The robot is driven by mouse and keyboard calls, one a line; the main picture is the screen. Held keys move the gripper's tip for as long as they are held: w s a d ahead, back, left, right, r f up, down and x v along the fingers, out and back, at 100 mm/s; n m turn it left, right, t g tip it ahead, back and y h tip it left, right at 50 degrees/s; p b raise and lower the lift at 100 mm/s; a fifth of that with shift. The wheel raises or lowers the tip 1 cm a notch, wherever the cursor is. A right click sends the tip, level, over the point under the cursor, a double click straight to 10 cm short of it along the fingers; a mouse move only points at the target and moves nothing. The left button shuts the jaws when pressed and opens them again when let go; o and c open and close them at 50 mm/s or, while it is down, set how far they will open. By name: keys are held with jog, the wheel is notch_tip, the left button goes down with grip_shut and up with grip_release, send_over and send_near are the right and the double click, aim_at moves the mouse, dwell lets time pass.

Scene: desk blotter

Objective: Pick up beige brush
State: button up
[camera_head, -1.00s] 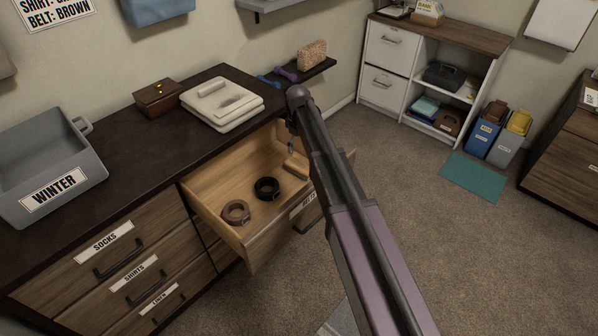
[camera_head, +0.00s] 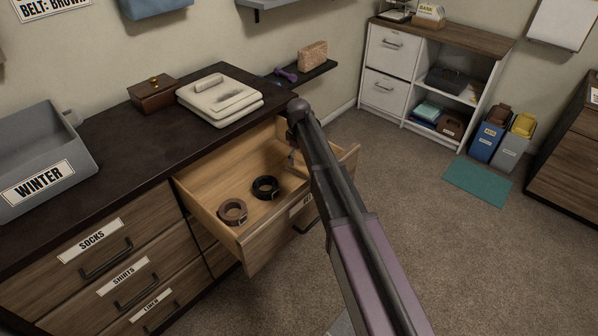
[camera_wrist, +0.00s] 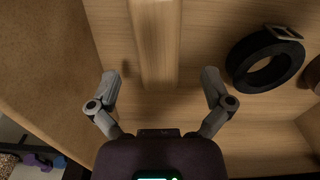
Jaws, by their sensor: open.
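The beige brush (camera_wrist: 157,40) is a long, pale wooden block lying on the floor of the open drawer (camera_head: 222,190). In the wrist view it runs from the top edge down to between the fingers. My gripper (camera_wrist: 160,84) is open above it, one finger on each side, with gaps between the fingers and the wood. The brush's far end is cut off by the frame. In the head view my arm hides most of the brush and the gripper.
A black rolled belt (camera_head: 265,188) and a brown rolled belt (camera_head: 232,212) lie in the drawer, left of my arm. The black one also shows right of my gripper in the wrist view (camera_wrist: 238,66). Drawer walls stand close around. Folded cream cloth (camera_head: 220,98) lies on the dresser top.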

aim_at(299, 164)
jog(key=shift+f, duration=0.2)
dwell(0.3)
jog(key=shift+d+f+b, duration=0.1)
jog(key=shift+f+b, duration=2.4)
jog(key=shift+b, duration=0.15)
jog(key=c, duration=1.2)
